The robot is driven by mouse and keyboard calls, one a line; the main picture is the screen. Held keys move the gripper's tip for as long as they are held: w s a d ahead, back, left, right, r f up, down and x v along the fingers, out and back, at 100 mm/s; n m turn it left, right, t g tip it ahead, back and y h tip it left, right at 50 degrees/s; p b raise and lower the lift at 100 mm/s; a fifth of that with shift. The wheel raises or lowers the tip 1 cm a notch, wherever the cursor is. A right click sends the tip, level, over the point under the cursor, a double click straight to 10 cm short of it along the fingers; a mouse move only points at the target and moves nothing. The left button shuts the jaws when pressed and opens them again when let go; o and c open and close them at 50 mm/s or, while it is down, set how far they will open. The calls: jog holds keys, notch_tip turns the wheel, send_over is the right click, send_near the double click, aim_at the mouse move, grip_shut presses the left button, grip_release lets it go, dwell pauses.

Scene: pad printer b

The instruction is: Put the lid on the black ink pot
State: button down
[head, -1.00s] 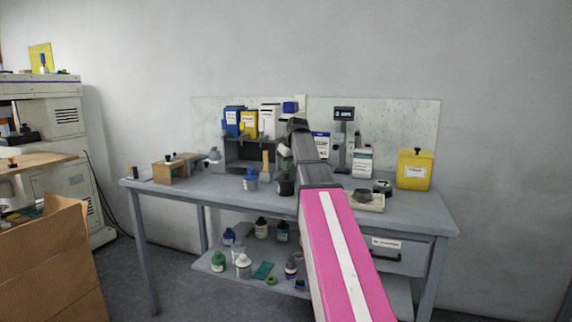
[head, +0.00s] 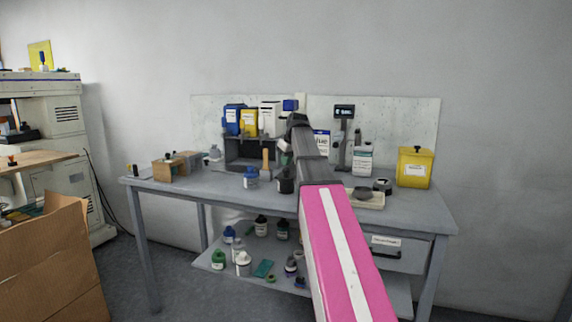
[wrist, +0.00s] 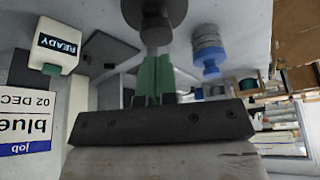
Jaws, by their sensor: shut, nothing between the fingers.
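The black ink pot (head: 286,184) stands upright on the bench, just below and left of my arm's end. In the upside-down wrist view the dark pot (wrist: 154,12) is at the top centre, with a narrower dark knob-like piece, seemingly its lid (wrist: 156,33), on the side towards my fingers. The lid looks seated, but its seam is not clear. My gripper (wrist: 153,66) has its green fingers shut together and empty, pointing at that knob. A small gap between them cannot be judged surely. In the head view my arm hides most of the gripper.
A blue-lidded pot (head: 251,179) stands close to the left of the black pot. A dark rack (head: 245,150) is behind. A scale (head: 368,201) and a yellow container (head: 414,168) are to the right. The front bench strip is fairly clear.

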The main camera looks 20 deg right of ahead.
jog(key=shift+r, duration=2.75)
